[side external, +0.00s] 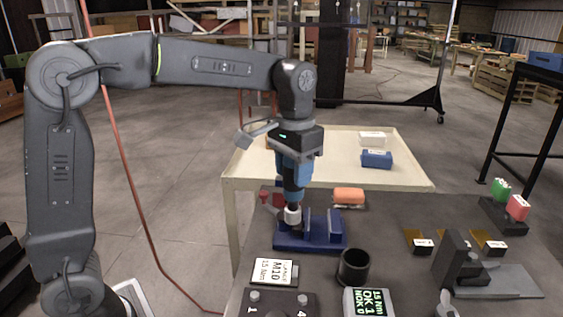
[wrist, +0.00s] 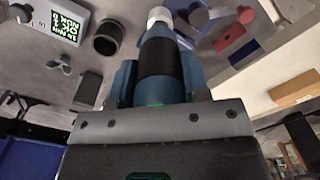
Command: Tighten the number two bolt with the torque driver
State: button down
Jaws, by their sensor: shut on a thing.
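My gripper (side external: 294,168) is shut on the torque driver (side external: 294,187), a blue tool with a black grip and a whitish nose, held upright with its nose down. The nose is at the blue stand (side external: 325,238) on the dark bench; I cannot tell whether it rests in it. In the wrist view the driver (wrist: 161,68) runs upward from between my gripper's jaws (wrist: 160,85). The flange plate (side external: 275,305) is cut off at the bottom edge, with marks 1 and 4 showing. The number two bolt cannot be made out.
A card reading M10, 15 Nm (side external: 275,272), a black cup (side external: 354,267) and a display reading OK 1, NOK 0 (side external: 369,302) stand near the plate. A black bracket (side external: 455,262) is at right. A cream table (side external: 330,142) with a blue box (side external: 377,159) lies behind.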

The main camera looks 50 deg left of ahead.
jog(key=s+d+f, duration=0.2)
jog(key=s+d, duration=0.5)
jog(key=d, duration=0.2)
jog(key=s+d+f, duration=0.3)
jog(key=s+d, duration=0.3)
jog(key=d, duration=0.3)
jog(key=shift+s, duration=0.4)
jog(key=shift+f, duration=0.45)
jog(key=shift+a+f, duration=0.1)
jog(key=shift+f, duration=1.25)
dwell(4.0)
